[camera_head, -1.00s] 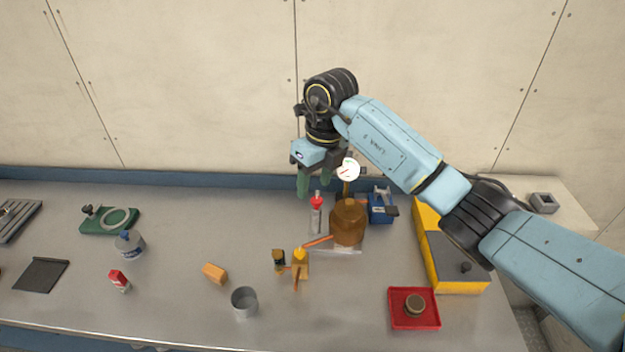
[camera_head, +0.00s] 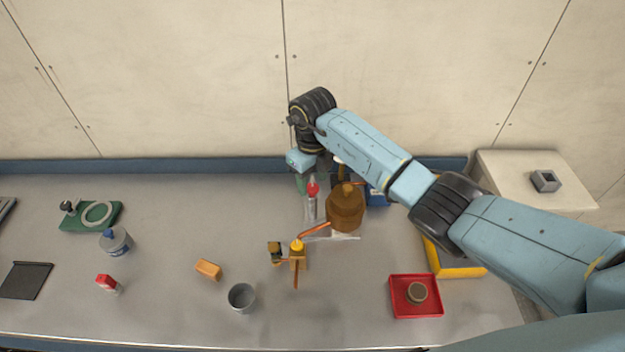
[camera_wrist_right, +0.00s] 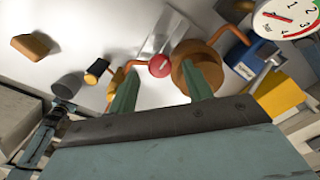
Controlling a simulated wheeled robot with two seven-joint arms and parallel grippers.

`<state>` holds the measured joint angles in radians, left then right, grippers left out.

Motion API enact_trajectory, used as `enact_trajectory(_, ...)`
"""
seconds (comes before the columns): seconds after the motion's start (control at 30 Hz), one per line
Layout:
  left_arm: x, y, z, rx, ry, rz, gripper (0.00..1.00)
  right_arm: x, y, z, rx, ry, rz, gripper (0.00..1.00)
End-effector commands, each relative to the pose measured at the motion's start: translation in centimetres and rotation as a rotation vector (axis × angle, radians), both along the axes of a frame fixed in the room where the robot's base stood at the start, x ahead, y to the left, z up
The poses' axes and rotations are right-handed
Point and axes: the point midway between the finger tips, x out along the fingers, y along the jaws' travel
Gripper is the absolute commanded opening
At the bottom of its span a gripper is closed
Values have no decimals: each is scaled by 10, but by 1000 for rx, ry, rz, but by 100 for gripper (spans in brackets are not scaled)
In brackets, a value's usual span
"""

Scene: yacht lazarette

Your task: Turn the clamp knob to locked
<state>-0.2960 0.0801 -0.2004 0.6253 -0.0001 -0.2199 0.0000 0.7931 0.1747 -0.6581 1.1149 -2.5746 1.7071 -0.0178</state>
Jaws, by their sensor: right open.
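A green base (camera_head: 104,216) with a pale ring and a small dark knob (camera_head: 67,207) lies at the left of the bench; it looks like a clamp, but I cannot tell its setting. A blue vise-like device (camera_head: 378,196) stands at the back, partly hidden by my arm; it also shows in the wrist view (camera_wrist_right: 248,62). My left gripper is out of view.
A dial gauge (camera_wrist_right: 287,16) is near. A grey cup (camera_head: 242,297), orange block (camera_head: 208,269) and red tray (camera_head: 416,309) lie forward. The wall is behind.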

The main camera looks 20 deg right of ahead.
Motion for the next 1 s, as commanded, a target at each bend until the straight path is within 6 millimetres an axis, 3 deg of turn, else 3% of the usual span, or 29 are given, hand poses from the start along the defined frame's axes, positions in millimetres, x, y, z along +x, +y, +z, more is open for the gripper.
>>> enact_trajectory(0.17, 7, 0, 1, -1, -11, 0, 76, 0, 0, -14, 0, 1, 0, 50)
enact_trajectory(0.47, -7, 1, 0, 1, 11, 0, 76, 0, 0, -17, 0, -1, 1, 50)
enact_trajectory(0.8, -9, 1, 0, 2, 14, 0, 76, 0, 0, -16, 0, -1, 0, 7)
enact_trajectory(1.0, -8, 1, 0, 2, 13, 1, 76, 0, 0, -16, 0, -1, -11, 6)
